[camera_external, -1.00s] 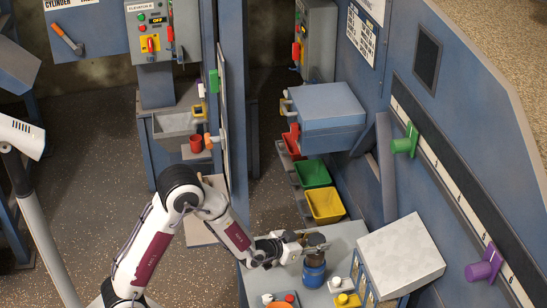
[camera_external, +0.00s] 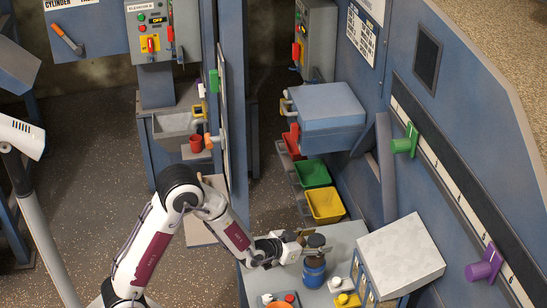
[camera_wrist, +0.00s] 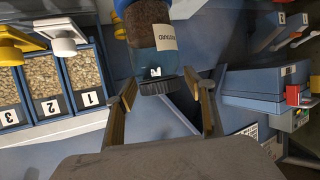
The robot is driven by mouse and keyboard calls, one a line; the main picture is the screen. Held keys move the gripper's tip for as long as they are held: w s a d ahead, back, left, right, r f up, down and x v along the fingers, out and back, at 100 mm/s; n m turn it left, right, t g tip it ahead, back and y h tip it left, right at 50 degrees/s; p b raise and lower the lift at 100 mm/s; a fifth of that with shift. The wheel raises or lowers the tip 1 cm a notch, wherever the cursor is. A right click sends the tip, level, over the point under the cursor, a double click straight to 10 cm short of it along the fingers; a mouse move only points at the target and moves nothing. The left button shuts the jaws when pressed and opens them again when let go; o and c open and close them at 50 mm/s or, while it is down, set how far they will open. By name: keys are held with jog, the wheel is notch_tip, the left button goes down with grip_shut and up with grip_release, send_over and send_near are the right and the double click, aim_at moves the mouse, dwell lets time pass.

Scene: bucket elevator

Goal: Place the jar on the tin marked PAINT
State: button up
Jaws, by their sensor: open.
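The jar (camera_wrist: 155,45) is clear glass with brown contents, a pale label and a dark lid. In the wrist view it appears upside down, with its lid between my fingertips. In the outside view the jar (camera_external: 316,254) stands upright on a blue tin (camera_external: 314,274). A little of the blue tin shows at the top of the wrist view (camera_wrist: 121,5). No PAINT marking is readable on it. My gripper (camera_wrist: 166,88) is open, its fingers on either side of the lid with gaps visible; it also shows beside the jar's top in the outside view (camera_external: 309,240).
Numbered bins of pellets (camera_wrist: 75,80) stand close by in the wrist view. White and yellow knobs (camera_external: 343,290) are right of the tin, near a pale sloped box (camera_external: 402,254). Red and white buttons (camera_external: 284,299) are in front. Yellow (camera_external: 325,205) and green buckets hang behind.

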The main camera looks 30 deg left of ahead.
jog(key=shift+v, duration=3.7)
jog(key=shift+a, duration=0.1)
jog(key=s+a+r+n+g+y, duration=0.1)
jog(key=s+a+r+g, duration=0.1)
jog(key=s+a+r, duration=0.35)
jog(key=s+a+r+n+g+y, duration=0.1)
jog(key=s+a+r, duration=0.1)
jog(key=a, duration=0.7)
jog(key=s+a+r+n+g+y, duration=0.1)
jog(key=s+a+g, duration=0.1)
jog(key=s+a, duration=0.4)
jog(key=s+a+n+g+y, duration=0.1)
jog(key=s+a, duration=0.5)
jog(key=s, duration=0.6)
jog(key=shift+a+r+n+g+y, duration=0.3)
jog(key=shift+a+r+g+y, duration=0.1)
jog(key=shift+g+y, duration=0.1)
